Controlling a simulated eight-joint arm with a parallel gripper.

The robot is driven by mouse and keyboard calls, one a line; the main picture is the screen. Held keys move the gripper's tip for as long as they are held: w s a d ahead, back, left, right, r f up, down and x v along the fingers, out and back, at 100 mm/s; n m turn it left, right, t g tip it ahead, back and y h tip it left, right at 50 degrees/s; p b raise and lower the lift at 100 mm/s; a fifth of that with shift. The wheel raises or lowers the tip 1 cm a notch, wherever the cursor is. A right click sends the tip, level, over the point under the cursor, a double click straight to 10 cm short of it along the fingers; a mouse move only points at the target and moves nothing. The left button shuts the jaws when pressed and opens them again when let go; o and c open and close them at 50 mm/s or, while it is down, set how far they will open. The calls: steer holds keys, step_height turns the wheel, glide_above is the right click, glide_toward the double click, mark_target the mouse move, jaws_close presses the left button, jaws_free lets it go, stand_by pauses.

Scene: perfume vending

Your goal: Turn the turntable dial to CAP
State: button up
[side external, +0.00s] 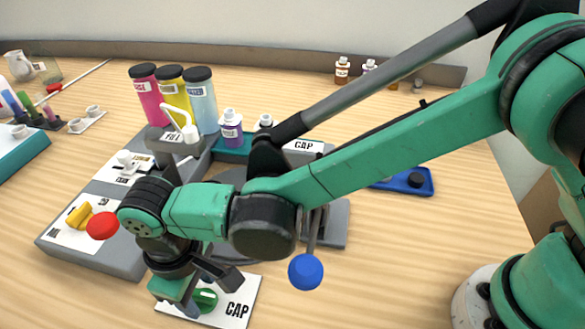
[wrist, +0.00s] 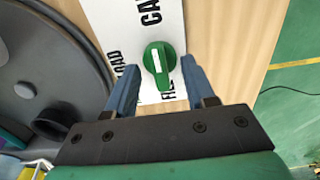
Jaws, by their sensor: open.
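The green dial (wrist: 159,58) with a white stripe is on a white label plate (wrist: 175,20). In the wrist view the CAP label is at the top, partly cut off. LOAD is at the left and FILL is below the dial, both partly covered. The stripe runs roughly up and down the picture; which label it marks I cannot tell. My gripper (wrist: 161,84) is open, its blue fingers apart on either side of the dial's lower part. In the side external view the dial (side external: 205,299) shows partly behind my gripper (side external: 207,290). Contact cannot be told.
A grey turntable (wrist: 50,70) lies left of the plate. A blue ball knob (side external: 305,272) and a red ball knob (side external: 102,225) stand near my arm. A purple bottle (side external: 231,130) stands at the station behind. The table right of the plate is clear.

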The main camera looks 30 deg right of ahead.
mark_target(200, 291)
step_height(200, 291, up, 5)
steer(key=shift+r, duration=0.2)
steer(key=shift+w, duration=0.1)
steer(key=w+d+r+m+t, duration=0.2)
steer(key=w+d+r+t, duration=0.15)
steer(key=w+d, duration=0.4)
steer(key=w+d+r+m+t, duration=0.25)
steer(key=w+d+r, duration=0.2)
steer(key=d, duration=0.55)
steer(key=s+d+f+m+t, duration=0.1)
steer(key=s+d+m, duration=0.3)
steer(key=s+d, duration=0.8)
steer(key=shift+d+f, duration=0.4)
steer(key=shift+d, duration=0.75)
